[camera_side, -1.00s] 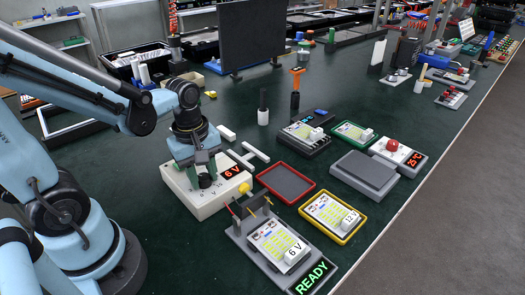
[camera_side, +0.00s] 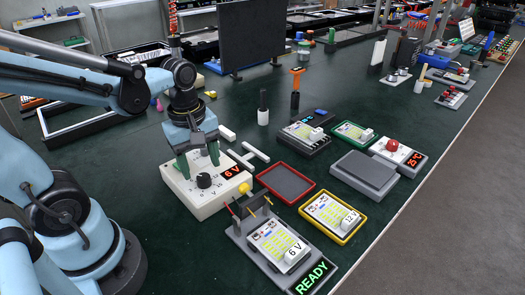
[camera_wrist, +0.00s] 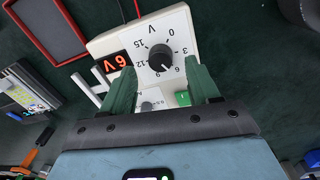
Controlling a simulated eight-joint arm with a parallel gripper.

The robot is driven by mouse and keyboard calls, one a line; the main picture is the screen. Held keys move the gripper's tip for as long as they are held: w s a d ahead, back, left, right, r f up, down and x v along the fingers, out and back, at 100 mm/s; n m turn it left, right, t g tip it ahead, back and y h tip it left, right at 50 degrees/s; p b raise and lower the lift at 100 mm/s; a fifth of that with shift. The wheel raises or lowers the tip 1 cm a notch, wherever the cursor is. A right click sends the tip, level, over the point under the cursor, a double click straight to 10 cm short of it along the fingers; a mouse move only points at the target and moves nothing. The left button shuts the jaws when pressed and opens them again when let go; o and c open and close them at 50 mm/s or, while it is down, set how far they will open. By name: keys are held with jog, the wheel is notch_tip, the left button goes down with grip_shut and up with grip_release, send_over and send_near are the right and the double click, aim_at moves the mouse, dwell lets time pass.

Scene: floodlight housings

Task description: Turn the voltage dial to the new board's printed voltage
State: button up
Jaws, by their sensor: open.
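The voltage dial (camera_side: 204,181) is a round black knob on a cream power box (camera_side: 178,196). The wrist view shows the dial (camera_wrist: 160,58) inside a printed scale from 0 to 15, its white mark on the side of the 6 and 9. A board marked 6 V (camera_side: 278,242) sits in a grey fixture (camera_side: 246,237). A board marked 12 V (camera_side: 329,211) lies in a yellow tray (camera_side: 345,238).
A green READY sign (camera_side: 311,278) shows on the fixture's front. An empty red tray (camera_side: 286,183) lies right of the power box. A grey block (camera_side: 365,169), a green tray (camera_side: 353,132) and a 25 °C unit (camera_side: 398,155) stand further right.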

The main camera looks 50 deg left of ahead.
aim_at(203, 179)
notch_tip(203, 179, up, 8)
jog(key=shift+s+r, duration=0.25)
dwell(0.5)
jog(key=w+d+f+m+t, duration=0.3)
jog(key=m+t, duration=0.3)
jog(key=m, duration=1)
jog(key=shift+w+d+f+t, duration=0.15)
jog(key=shift+w+f+t, duration=0.2)
jog(key=shift+w, duration=0.2)
